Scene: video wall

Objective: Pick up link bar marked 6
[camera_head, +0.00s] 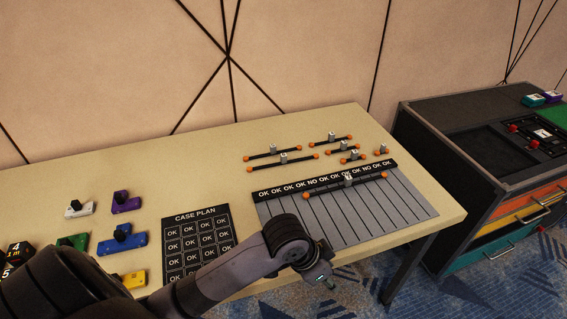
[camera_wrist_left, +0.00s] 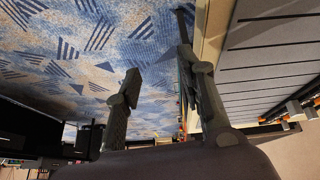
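Several black link bars with orange ends and small grey number blocks lie at the back right of the table in the head view. They include a front left bar (camera_head: 268,164), a back left bar (camera_head: 262,154), a back right bar (camera_head: 322,141), a shorter bar (camera_head: 343,159) and a very short one (camera_head: 381,150). Another bar (camera_head: 330,189) lies across the slotted board (camera_head: 400,217). The numbers are too small to read, so I cannot tell which is 6. My left gripper (camera_head: 322,276) is over the table's front edge, apart from the bars. Its fingers (camera_wrist_left: 158,62) are spread and empty in the wrist view.
A black case plan card (camera_head: 196,240) lies left of the slotted board. Coloured blocks, including a purple one (camera_head: 126,205) and a blue one (camera_head: 122,243), sit at the table's left. A dark drawer cabinet (camera_head: 480,190) stands right, past a gap.

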